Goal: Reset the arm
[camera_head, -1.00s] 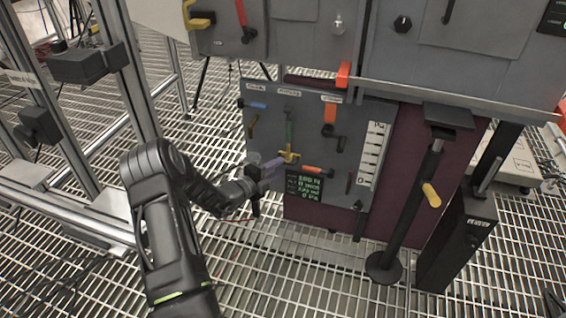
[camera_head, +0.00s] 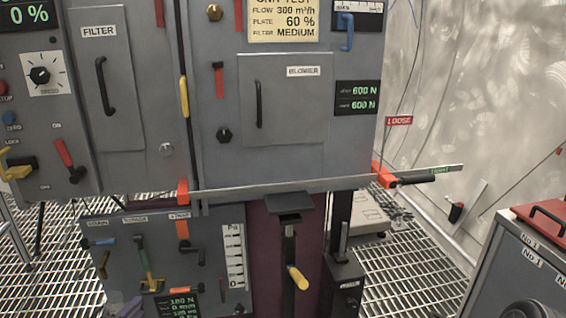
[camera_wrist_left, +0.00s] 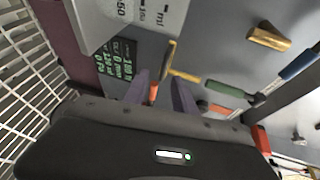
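My left gripper (camera_head: 124,308) shows only as purple fingertips at the bottom left edge of the head view, in front of the lower grey panel (camera_head: 212,262). In the left wrist view, the two purple fingers (camera_wrist_left: 162,97) stand apart, with a gap between them. A yellow handle (camera_wrist_left: 171,62) lies just beyond the fingertips, and I see no grip on it. In the head view, a green and yellow lever (camera_head: 146,268) is on the lower panel above the gripper. The rest of the left arm is out of the head view. My right gripper is not in view.
Upper grey cabinets with a filter door (camera_head: 104,75) and a blower door (camera_head: 285,100) fill the middle. A metal rail (camera_head: 270,190) runs below them to an orange clamp (camera_head: 382,175). A post with a yellow handle (camera_head: 297,278) stands below. A grey cart (camera_head: 520,265) is at the right.

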